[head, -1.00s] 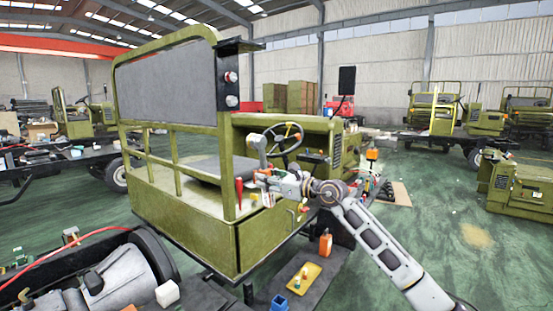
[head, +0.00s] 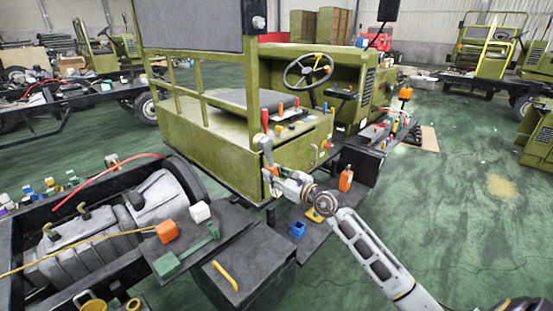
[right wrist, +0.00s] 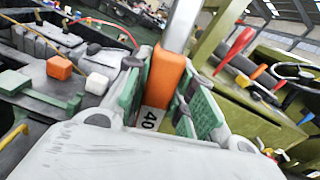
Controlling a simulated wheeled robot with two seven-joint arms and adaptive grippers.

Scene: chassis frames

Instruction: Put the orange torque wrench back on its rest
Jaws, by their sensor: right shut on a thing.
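The orange torque wrench (right wrist: 163,80) has an orange handle with a "40" label and a grey shaft. My right gripper (right wrist: 165,98) is shut on the handle, its green pads on either side. In the head view the wrench's grey head (head: 263,144) points up, and my right gripper (head: 273,180) holds it in front of the olive cab. A green bar with a block at each end (head: 190,249) lies on the dark plate at lower left and may be the rest; I cannot be sure. My left gripper is not in view.
An orange block (head: 167,231) and a white cube (head: 200,212) stand near the green bar. A yellow handle (head: 225,276) lies below it. A blue cup (head: 297,230) and an orange bottle (head: 346,178) are on the low step. Red-handled tools stand on the cab.

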